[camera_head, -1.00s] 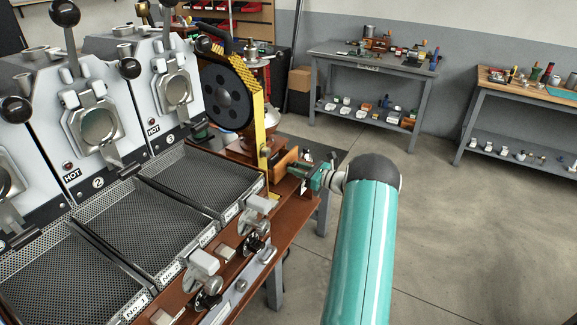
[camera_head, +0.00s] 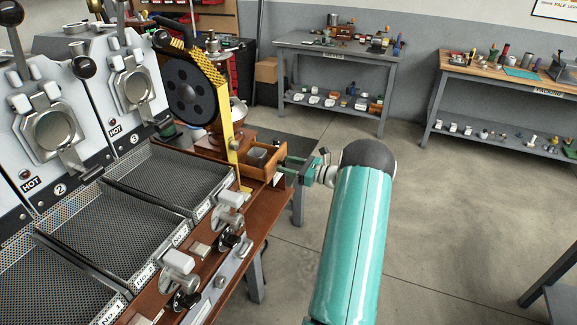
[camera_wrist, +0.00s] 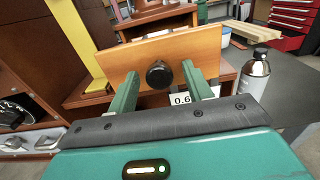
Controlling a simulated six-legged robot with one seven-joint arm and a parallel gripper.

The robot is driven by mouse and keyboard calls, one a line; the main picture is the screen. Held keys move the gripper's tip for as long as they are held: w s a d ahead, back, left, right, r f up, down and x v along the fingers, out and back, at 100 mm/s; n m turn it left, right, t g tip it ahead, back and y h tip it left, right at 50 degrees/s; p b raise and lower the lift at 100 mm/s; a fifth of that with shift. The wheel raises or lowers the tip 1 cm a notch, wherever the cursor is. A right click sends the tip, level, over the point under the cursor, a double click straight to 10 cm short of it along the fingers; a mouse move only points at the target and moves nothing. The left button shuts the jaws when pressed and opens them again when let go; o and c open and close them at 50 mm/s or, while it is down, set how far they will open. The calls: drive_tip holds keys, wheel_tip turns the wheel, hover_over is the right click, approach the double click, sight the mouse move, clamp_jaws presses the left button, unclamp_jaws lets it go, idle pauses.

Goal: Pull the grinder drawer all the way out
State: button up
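The grinder drawer (camera_head: 262,173) is a small wooden drawer standing out from the base of the grinder (camera_head: 196,90). Its top is open in the head view, and a grey container (camera_head: 258,156) shows inside. In the wrist view, its light wooden front (camera_wrist: 205,45) carries a round black knob (camera_wrist: 159,74). My gripper (camera_wrist: 160,70) has its green fingers on either side of the knob, with narrow gaps showing, so it looks open around it. It also shows in the head view (camera_head: 286,170) at the drawer front, where the knob is hidden.
Sieve-bottomed trays (camera_head: 110,235) and roaster units (camera_head: 55,125) fill the left. A wooden bench edge (camera_head: 262,212) runs below the drawer. Open floor (camera_head: 440,215) lies to the right.

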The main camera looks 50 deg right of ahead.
drive_tip(key=v, duration=1.3)
drive_tip(key=shift+s, duration=0.4)
